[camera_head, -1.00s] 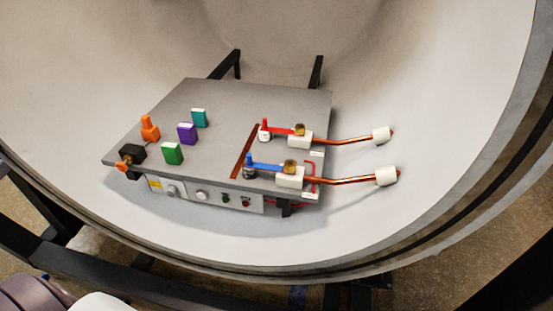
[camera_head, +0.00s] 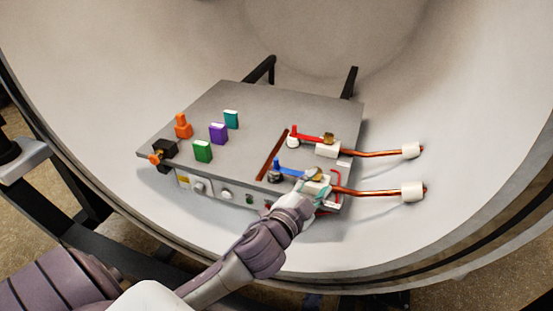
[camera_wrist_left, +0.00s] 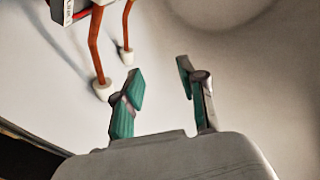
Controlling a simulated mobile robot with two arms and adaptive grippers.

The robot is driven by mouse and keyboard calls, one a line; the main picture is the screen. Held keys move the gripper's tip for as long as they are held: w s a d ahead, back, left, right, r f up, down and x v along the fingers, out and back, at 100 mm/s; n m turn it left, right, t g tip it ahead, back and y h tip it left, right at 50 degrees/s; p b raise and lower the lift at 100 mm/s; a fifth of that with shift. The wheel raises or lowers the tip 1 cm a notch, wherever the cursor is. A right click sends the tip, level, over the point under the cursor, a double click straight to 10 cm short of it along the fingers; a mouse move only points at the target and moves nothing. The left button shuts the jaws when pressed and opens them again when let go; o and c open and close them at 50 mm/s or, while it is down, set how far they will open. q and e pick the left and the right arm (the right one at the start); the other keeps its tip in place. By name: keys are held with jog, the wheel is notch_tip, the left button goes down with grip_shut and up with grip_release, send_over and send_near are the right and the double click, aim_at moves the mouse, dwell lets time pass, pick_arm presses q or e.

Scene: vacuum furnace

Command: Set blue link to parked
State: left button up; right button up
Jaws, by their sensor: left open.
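The blue link (camera_head: 293,171) is a flat bar on the grey box's top, near its front right. Its left end is at a dark round post with an upright blue knob, and its right end reaches toward a white block with a copper rod. My left gripper (camera_head: 319,184) is open at that right end and partly hides the white block and the brass piece there. I cannot tell whether it touches them. In the left wrist view, the open fingers (camera_wrist_left: 160,88) have nothing between them. My right gripper is not in view.
A red link (camera_head: 314,137) lies behind, beside a dark red slot (camera_head: 272,154). Two copper rods with white ends (camera_head: 411,191) stick out right. Green (camera_head: 202,152), purple (camera_head: 218,134) and teal (camera_head: 231,119) blocks stand left. The curved chamber wall surrounds the box (camera_head: 240,100).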

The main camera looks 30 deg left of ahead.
pick_arm(q)
jog(key=w+d+r+m+t+h, duration=0.25)
jog(key=d+r+m+h, duration=0.45)
jog(key=r+m+h, duration=0.4)
jog(key=m+g+y, duration=1.1)
jog(key=m+g, duration=0.5)
jog(key=m, duration=0.2)
send_near(276, 158)
jog(key=shift+t, duration=0.35)
jog(key=x, duration=0.3)
jog(key=p+x, duration=0.1)
jog(key=x, duration=0.2)
jog(key=p+x, duration=0.1)
jog(key=x, duration=0.3)
jog(key=shift+s+f, duration=0.25)
jog(key=shift+s, duration=0.1)
